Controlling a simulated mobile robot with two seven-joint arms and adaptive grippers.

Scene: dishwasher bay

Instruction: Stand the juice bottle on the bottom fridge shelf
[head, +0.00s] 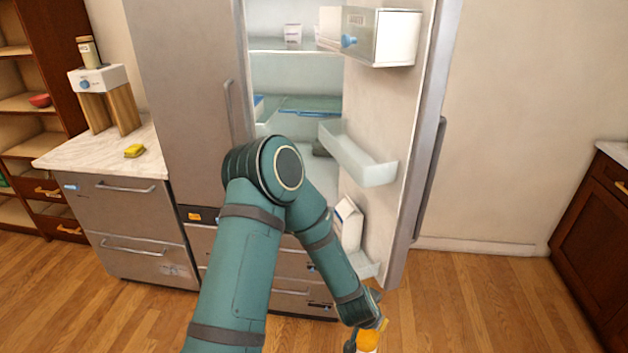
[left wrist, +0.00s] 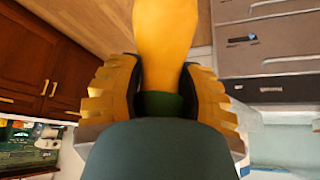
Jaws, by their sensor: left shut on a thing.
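The juice bottle (head: 368,340) is orange and is cut off at the bottom edge of the head view. In the left wrist view the bottle (left wrist: 165,40) lies between the finger pads, with a green part (left wrist: 160,104) near the palm. My left gripper (left wrist: 163,85) is shut on it. In the head view the gripper (head: 367,324) is low in front of the open fridge door, outside the fridge. The fridge stands open. Its low interior floor (head: 318,172) shows pale beside my arm, which hides much of it. My right gripper is not in view.
The open door (head: 408,210) carries bins, including a middle bin (head: 362,160), and a white carton (head: 348,222) low down. A dark object (head: 320,149) sits inside the fridge. Drawers (head: 290,265) lie below.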

